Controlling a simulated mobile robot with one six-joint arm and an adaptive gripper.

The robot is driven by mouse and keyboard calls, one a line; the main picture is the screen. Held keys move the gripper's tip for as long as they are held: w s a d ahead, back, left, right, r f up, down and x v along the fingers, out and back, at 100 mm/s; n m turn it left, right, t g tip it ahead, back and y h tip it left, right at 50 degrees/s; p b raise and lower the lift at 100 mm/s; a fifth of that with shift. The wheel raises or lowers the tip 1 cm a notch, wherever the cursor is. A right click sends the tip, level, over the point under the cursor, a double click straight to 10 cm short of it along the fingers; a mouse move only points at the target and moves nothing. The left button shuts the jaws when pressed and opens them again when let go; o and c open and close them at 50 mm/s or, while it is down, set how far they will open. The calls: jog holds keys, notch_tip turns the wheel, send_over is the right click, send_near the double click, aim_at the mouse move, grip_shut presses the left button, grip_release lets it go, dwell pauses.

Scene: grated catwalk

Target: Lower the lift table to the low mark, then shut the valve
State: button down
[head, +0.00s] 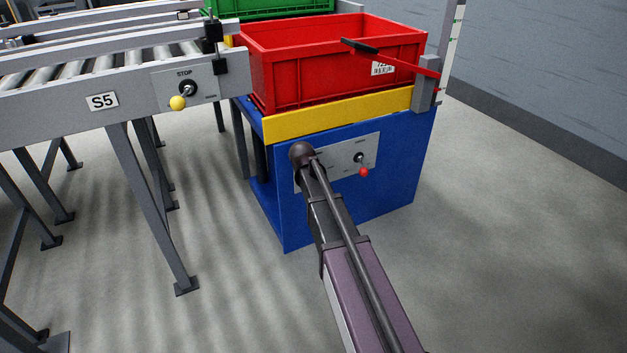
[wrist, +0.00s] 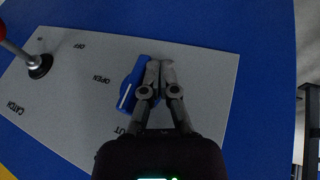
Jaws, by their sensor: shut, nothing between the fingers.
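The blue lift table (head: 345,205) has a yellow top edge (head: 340,115) and carries a red crate (head: 330,65). A red lever with a black grip (head: 395,57) slants across the crate from a grey bracket. A pale upright scale (head: 453,40) with small marks stands behind it. In the wrist view, the valve is a blue knob (wrist: 132,92) with a white line, between the labels OPEN and SHUT. My gripper (wrist: 160,65) is shut and empty, with its fingertips at the knob's right side; contact cannot be told. In the head view my arm hides the knob.
A red-tipped toggle (head: 363,172) sits on the table's panel, beside CATCH and OFF labels; it also shows in the wrist view (wrist: 38,66). A roller conveyor marked S5 (head: 103,101) with a yellow-tipped STOP switch (head: 178,103) adjoins at left. Floor at right is clear.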

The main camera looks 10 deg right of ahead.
jog(key=shift+r, duration=0.1)
jog(key=shift+r+p, duration=0.7)
jog(key=shift+p, duration=0.15)
dwell(0.3)
jog(key=s+a+r+p, duration=0.5)
jog(key=a+r+p, duration=0.1)
jog(key=a, duration=0.3)
jog(key=shift+s+a+r, duration=0.3)
jog(key=shift+s+a, duration=0.05)
dwell(0.7)
